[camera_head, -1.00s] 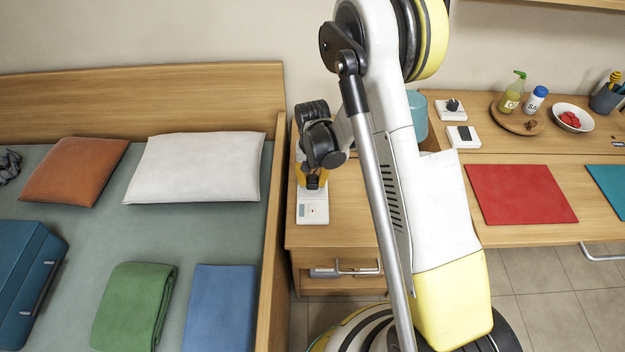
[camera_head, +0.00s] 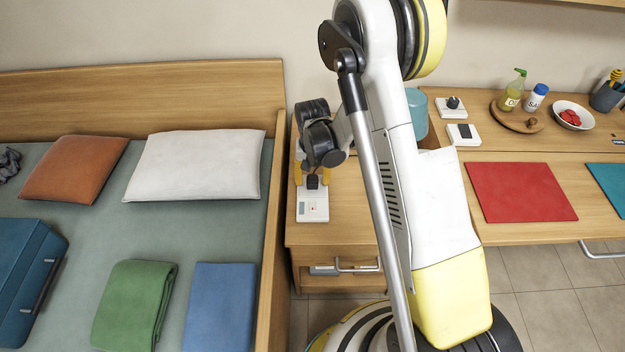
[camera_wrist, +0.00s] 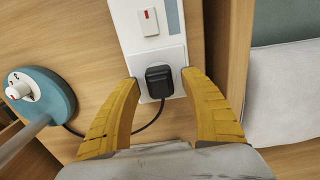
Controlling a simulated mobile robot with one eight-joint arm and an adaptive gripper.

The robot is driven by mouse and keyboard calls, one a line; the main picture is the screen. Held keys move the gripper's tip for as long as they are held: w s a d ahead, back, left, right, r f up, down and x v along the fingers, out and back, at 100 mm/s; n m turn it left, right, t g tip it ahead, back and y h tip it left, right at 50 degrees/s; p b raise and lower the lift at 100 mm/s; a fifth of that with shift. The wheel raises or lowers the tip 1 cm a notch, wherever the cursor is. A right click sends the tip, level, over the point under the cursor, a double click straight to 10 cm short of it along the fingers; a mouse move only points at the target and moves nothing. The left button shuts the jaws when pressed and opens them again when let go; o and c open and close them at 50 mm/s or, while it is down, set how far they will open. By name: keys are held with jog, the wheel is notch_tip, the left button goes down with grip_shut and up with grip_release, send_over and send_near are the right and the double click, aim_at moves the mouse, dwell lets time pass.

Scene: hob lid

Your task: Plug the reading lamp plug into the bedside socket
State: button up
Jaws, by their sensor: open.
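The white bedside socket unit (camera_head: 313,208) lies on the wooden bedside cabinet; it also shows in the wrist view (camera_wrist: 150,49), with a small red-marked switch. The black plug (camera_wrist: 160,81) sits upright on the plain end of the unit, over the socket place; it looks down on the face, but its pins are hidden. The plug also shows in the head view (camera_head: 313,182). A black cord runs from it to the teal lamp base (camera_wrist: 52,91). My gripper (camera_wrist: 158,80) is open, its yellow fingers on either side of the plug with gaps visible.
The bed's wooden side board (camera_head: 272,235) stands close on the left of the cabinet, with a white pillow (camera_head: 198,166) beyond. A teal cylinder (camera_head: 416,114), perhaps the lampshade, is partly behind my arm. The cabinet top (camera_head: 350,212) is clear in front.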

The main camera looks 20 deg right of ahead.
notch_tip(320, 180, up, 11)
jog(key=shift+r, duration=0.2)
dwell(0.6)
jog(key=s+r+n+t, duration=0.1)
jog(key=s+r+t, duration=0.1)
jog(key=s+r, duration=0.35)
jog(key=s+r+n+t, duration=0.1)
jog(key=s+r, duration=0.1)
jog(key=r, duration=0.7)
jog(key=s+r+n+t, duration=0.1)
jog(key=s+r+t, duration=0.3)
jog(key=s, duration=0.8)
jog(key=shift+s+r+n, duration=0.25)
jog(key=shift+r+n, duration=0.05)
jog(key=shift+c, duration=0.2)
